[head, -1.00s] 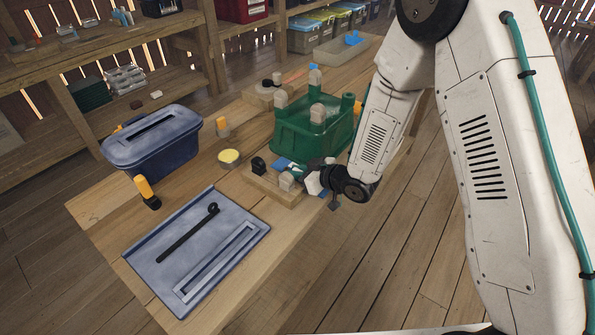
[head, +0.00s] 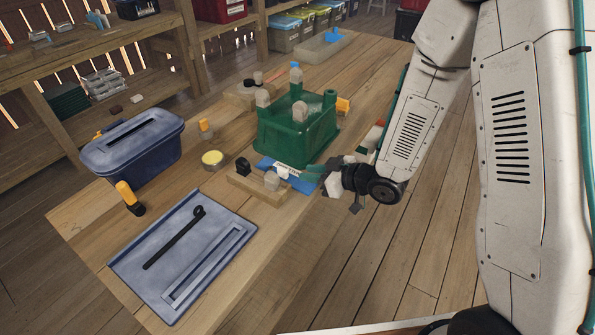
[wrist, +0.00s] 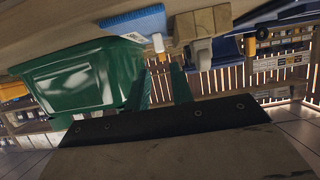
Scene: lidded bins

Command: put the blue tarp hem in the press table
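The blue tarp hem (head: 269,163) is a flat blue piece with a white label. It lies beside the green bin (head: 291,142), along the wooden board (head: 243,184) with a black block and a rounded pale knob, which may be the press table. In the wrist view the tarp hem (wrist: 120,25) shows by the green bin (wrist: 70,80) and a wooden block (wrist: 203,22). My gripper (head: 305,173) is at the tarp's right end. In the wrist view its two dark green fingers (wrist: 162,75) stand apart, with no cloth visible between them.
A blue lidded bin (head: 133,150), an orange-handled tool (head: 129,196), a yellow-topped tin (head: 212,160) and a blue slotted lid (head: 150,290) with a black bar stand or lie on the workbench to the left. The bench's right edge is near my gripper.

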